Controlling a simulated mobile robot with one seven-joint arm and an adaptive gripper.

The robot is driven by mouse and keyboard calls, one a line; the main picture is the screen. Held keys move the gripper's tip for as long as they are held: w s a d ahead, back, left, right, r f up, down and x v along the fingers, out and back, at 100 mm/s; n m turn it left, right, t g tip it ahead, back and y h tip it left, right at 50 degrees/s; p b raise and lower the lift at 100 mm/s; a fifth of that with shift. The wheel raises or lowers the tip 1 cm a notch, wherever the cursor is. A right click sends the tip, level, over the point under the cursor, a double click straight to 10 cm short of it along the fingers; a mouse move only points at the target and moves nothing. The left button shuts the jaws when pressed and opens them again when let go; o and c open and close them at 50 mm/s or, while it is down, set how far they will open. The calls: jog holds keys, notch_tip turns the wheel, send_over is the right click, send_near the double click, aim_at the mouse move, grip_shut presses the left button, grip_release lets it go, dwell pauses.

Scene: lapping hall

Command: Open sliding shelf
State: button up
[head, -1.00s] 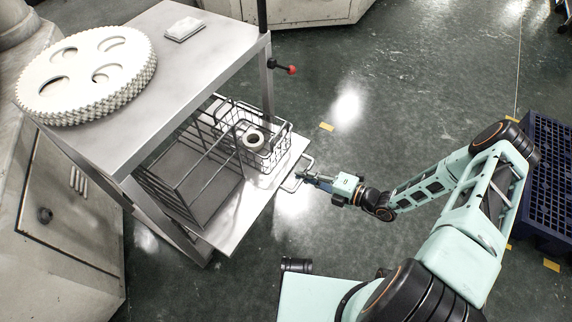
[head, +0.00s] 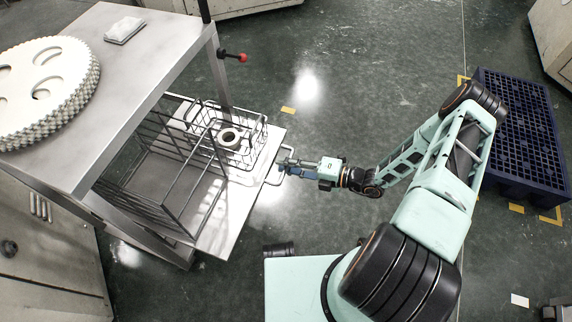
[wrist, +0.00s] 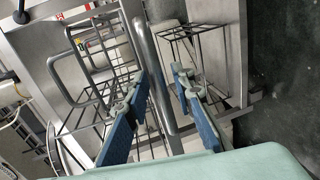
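The sliding shelf (head: 232,215) is a flat metal plate under a metal table. It sticks out well past the tabletop edge towards my arm. A bent metal handle (head: 267,183) is on its front edge. My gripper (head: 281,167) is at this handle, reaching in from the right.
The tabletop (head: 120,85) bears toothed discs (head: 45,85) and a small white block (head: 125,30). A dark blue pallet (head: 525,140) lies at right.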

jog(key=v, duration=1.2)
jog(key=shift+f, duration=0.1)
dwell(0.4)
